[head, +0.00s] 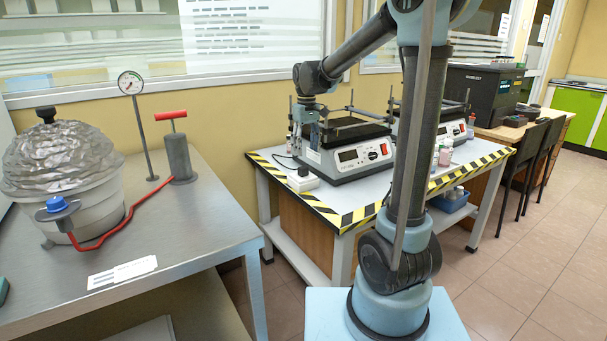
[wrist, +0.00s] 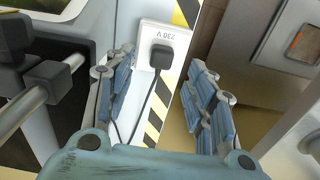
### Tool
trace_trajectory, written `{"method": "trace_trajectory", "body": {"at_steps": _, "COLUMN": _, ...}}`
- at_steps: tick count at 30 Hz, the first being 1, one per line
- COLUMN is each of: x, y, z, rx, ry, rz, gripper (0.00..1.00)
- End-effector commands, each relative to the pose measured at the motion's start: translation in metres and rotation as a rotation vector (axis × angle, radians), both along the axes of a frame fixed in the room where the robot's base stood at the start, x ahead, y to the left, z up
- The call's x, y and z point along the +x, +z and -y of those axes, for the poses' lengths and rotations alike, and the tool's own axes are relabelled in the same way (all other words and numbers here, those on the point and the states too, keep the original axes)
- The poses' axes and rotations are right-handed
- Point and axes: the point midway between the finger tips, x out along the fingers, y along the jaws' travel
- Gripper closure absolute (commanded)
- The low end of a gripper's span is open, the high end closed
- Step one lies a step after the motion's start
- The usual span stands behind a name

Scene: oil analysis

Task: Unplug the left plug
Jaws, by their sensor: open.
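A black plug (wrist: 159,57) sits in a white socket box (wrist: 165,36) marked 230 V in the wrist view, with its black cable running down. Only one plug shows there. My gripper (wrist: 163,68) is open, with one blue-grey finger on each side of the plug in the picture; I see no contact.
The table (head: 345,205) has a yellow-black striped edge. A steel table (head: 190,230) at left holds a foil-covered vessel (head: 65,160), a gauge and a red-handled pump (head: 178,150).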

Motion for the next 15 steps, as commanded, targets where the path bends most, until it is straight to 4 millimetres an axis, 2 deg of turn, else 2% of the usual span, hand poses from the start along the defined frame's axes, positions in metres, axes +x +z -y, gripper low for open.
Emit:
{"method": "trace_trajectory", "body": {"at_steps": 5, "x": 0.0094, "y": -0.0026, "z": -0.0117, "rx": -0.003, "ry": 0.018, "rz": -0.006, "gripper": 0.50}}
{"method": "trace_trajectory", "body": {"at_steps": 15, "x": 0.0100, "y": -0.0029, "z": -0.0121, "rx": -0.003, "ry": 0.019, "rz": -0.006, "gripper": 0.50}}
